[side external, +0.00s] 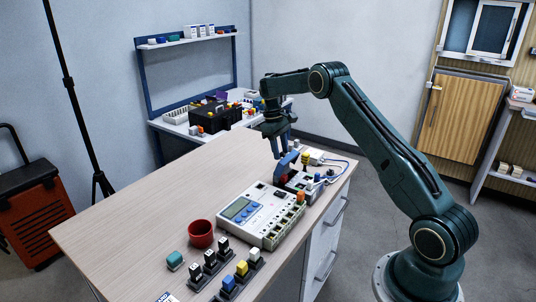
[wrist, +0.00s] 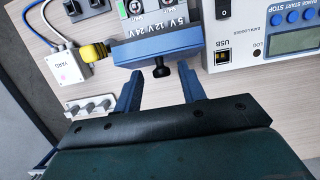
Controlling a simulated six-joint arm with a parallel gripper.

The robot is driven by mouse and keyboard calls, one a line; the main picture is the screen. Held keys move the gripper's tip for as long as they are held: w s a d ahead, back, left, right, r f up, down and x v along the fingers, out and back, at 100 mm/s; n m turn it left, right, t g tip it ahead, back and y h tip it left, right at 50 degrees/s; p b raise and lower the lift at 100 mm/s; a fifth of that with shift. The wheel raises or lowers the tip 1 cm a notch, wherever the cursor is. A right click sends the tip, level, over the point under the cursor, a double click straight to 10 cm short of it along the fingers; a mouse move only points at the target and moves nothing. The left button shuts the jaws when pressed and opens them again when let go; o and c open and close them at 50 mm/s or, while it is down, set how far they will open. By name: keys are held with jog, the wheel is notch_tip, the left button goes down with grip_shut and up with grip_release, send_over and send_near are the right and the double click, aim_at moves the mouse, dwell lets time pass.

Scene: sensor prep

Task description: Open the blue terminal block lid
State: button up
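The blue lid (wrist: 158,47) of the terminal block is in the upper middle of the wrist view, with a black knob (wrist: 160,70) on its near side. In the side view my gripper (side external: 278,153) is low, right at the lid.
The data logger (side external: 262,213) stands close beside the block. A white sensor box (wrist: 63,66) with cables and a yellow connector (wrist: 95,52) sit on the other side. A red cup (side external: 201,234) and several small switch blocks (side external: 210,262) are nearer. The table's far left is clear.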

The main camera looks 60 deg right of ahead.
aim_at(284, 155)
jog(key=shift+s+t, duration=0.3)
dwell(0.5)
jog(key=shift+s, duration=0.15)
jog(key=shift+s+a+t, duration=0.1)
jog(key=shift+s+t, duration=0.35)
jog(key=shift+t, duration=0.55)
notch_tip(284, 155, up, 14)
jog(key=s+a+r+t, duration=0.1)
jog(key=s+a+r, duration=0.3)
jog(key=a, duration=0.3)
jog(key=s+a+r+t, duration=0.1)
jog(key=s+a+r, duration=0.4)
jog(key=a, duration=0.3)
jog(key=shift+r+h, duration=0.25)
jog(key=shift+h, duration=0.15)
jog(key=shift+s, duration=0.15)
